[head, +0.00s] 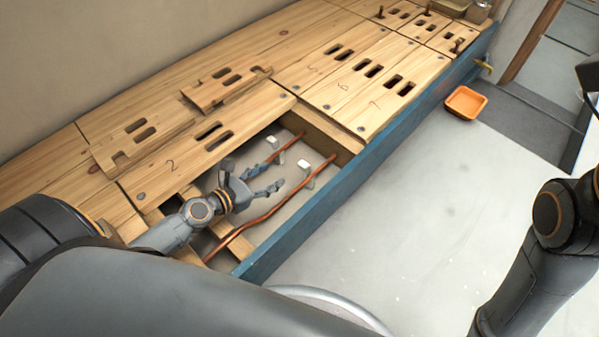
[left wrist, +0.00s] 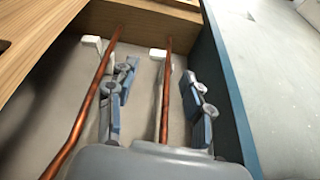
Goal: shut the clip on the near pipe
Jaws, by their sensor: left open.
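The near copper pipe (head: 262,214) runs along an open bay in the plank deck, close to the blue side board; it shows in the left wrist view (left wrist: 165,95). Its white clip (head: 303,165) sits toward the bay's far end, also in the left wrist view (left wrist: 158,53). I cannot tell how far its flap stands open. My left gripper (head: 269,181) is open and empty in the bay, short of the clip. In the left wrist view its fingers (left wrist: 158,108) appear either side of the near pipe. My right gripper is out of view.
A second copper pipe (left wrist: 88,110) with a white clip (left wrist: 92,42) runs on the left. The blue board (head: 300,218) and a wooden cross wall (left wrist: 140,28) bound the bay. Slotted boards (head: 225,88) lie on the deck. An orange tray (head: 466,103) is on the floor.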

